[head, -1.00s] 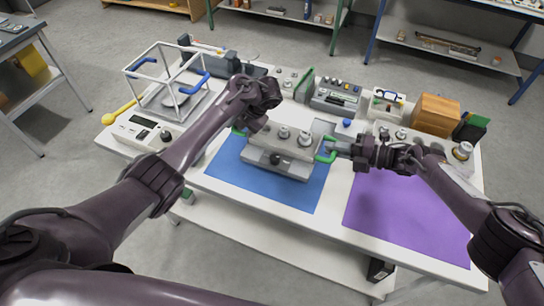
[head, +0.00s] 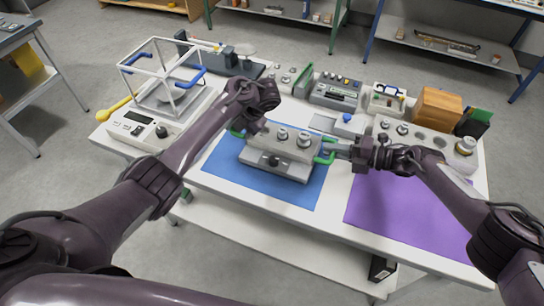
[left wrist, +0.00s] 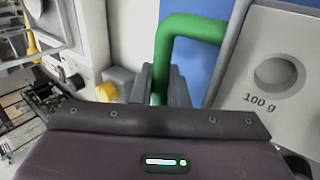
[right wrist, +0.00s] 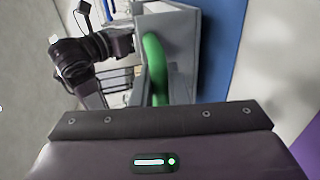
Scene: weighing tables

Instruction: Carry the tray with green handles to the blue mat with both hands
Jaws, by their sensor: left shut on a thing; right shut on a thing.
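The grey tray (head: 277,175) has green handles and carries metal weights, two of them showing clearly on top. It is over the blue mat (head: 290,195), towards its back half; I cannot tell whether it touches the mat. My left gripper (head: 244,128) is shut on the left green handle, which also shows in the left wrist view (left wrist: 188,28) beside a "100 g" marking. My right gripper (head: 336,150) is shut on the right green handle (head: 325,157), which also shows in the right wrist view (right wrist: 153,50). The tray looks about level.
A purple mat (head: 410,213) lies to the right. A balance (head: 140,132) with a glass-shield frame and a yellow-handled thing (head: 115,110) stand at the left. Instruments, a wooden box (head: 436,109) and a weight block (head: 430,140) line the back. The blue mat's front part is clear.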

